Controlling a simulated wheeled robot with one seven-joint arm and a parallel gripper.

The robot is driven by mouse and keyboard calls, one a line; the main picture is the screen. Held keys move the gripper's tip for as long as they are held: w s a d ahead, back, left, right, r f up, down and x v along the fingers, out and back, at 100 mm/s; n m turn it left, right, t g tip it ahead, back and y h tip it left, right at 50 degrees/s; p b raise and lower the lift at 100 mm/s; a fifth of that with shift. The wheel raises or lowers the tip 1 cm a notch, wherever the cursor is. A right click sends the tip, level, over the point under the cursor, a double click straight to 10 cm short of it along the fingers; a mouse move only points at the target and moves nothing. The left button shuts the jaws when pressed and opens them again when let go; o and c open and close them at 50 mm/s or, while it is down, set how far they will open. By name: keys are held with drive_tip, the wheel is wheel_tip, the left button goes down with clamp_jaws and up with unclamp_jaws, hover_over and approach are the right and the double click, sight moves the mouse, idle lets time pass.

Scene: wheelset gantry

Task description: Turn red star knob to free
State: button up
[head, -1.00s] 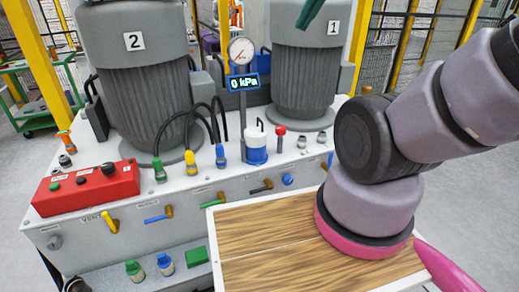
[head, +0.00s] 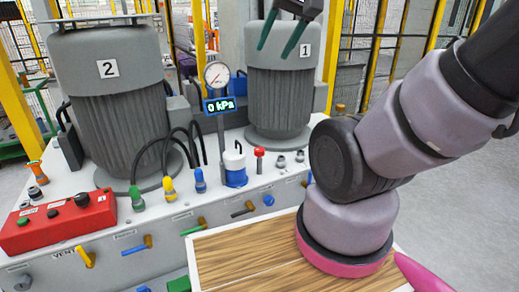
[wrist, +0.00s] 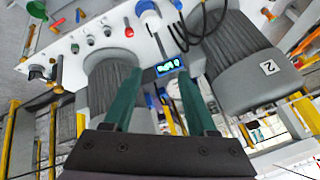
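A small red knob (head: 259,152) stands upright on the white deck, just right of the blue and white canister. Its star shape is too small to make out. It also shows in the wrist view (wrist: 129,32), left of the blue and white canister. My gripper (head: 281,38) has two dark green fingers and shows at the top of the head view, in front of motor 1's upper part. In the wrist view the fingers (wrist: 160,75) stand wide apart with nothing between them. The gripper is clear of the knob.
Motor 1 (head: 279,95) and motor 2 (head: 108,105) stand on the white deck. A gauge (head: 217,75) on a post carries a display reading 0 kPa (head: 218,106). Black hoses, a red button box (head: 60,222) and several coloured valve levers are at the front left.

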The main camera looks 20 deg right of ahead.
drive_tip(key=shift+o, duration=1)
drive_tip(key=w+d+f+n+g, duration=0.1)
drive_tip(key=w+f+n, duration=0.1)
drive_tip(key=w, duration=0.3)
drive_tip(key=w+d+f+n+g+h, duration=0.1)
drive_tip(key=w+f+n, duration=0.1)
drive_tip(key=w, duration=0.3)
drive_tip(key=shift+f+g, duration=0.25)
drive_tip(key=shift+g, duration=0.05)
drive_tip(key=n+g, duration=0.4)
drive_tip(key=n, duration=0.6)
hover_over(259, 149)
wheel_tip(259, 149, down, 24)
drive_tip(key=f, duration=0.1)
drive_tip(key=shift+h, duration=0.4)
wheel_tip(259, 149, down, 10)
drive_tip(key=shift+f, duration=0.2)
clamp_jaws()
